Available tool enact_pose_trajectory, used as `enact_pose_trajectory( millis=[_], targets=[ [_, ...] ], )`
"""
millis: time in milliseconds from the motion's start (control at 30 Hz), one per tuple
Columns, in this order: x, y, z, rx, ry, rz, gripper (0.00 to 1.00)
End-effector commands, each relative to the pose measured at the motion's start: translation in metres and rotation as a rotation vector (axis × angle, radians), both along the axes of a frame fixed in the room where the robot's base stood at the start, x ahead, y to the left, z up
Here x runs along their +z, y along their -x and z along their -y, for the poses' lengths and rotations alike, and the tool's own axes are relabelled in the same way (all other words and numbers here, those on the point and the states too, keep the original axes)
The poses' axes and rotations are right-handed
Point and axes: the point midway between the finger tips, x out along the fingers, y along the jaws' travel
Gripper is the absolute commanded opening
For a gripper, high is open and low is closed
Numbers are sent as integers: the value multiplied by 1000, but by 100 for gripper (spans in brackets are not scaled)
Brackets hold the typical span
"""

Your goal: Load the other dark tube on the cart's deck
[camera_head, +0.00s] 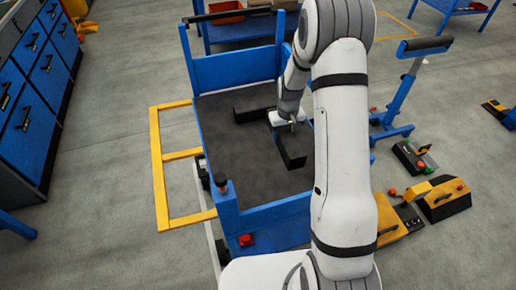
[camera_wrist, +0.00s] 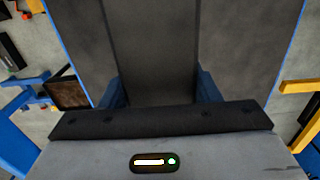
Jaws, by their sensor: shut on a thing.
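The cart's dark deck (camera_head: 245,165) lies between blue end panels. My gripper (camera_head: 291,125) is low over the deck's right part. In the wrist view, its blue fingers (camera_wrist: 162,92) sit on either side of a long dark band, the dark tube (camera_wrist: 152,45), and are shut on it. In the head view, one dark angular piece (camera_head: 254,114) shows left of my gripper and another (camera_head: 291,153) just in front of it. My wrist partly hides the gap between them. I cannot tell whether the held tube touches the deck.
A blue roller stand (camera_head: 398,98) and yellow-black equipment (camera_head: 440,197) stand to the right. Blue drawer cabinets (camera_head: 45,75) are at the far left. A blue table with a red bin (camera_head: 227,11) stands behind the cart.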

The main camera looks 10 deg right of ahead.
Motion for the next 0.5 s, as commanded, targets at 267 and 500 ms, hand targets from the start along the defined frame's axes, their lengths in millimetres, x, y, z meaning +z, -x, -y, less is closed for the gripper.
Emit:
enact_pose_trajectory(
  millis=[267,500],
  targets=[
    [-29,-9,1,26,0,2,0],
    [-67,-8,1,26,0,-2,0]
  ],
)
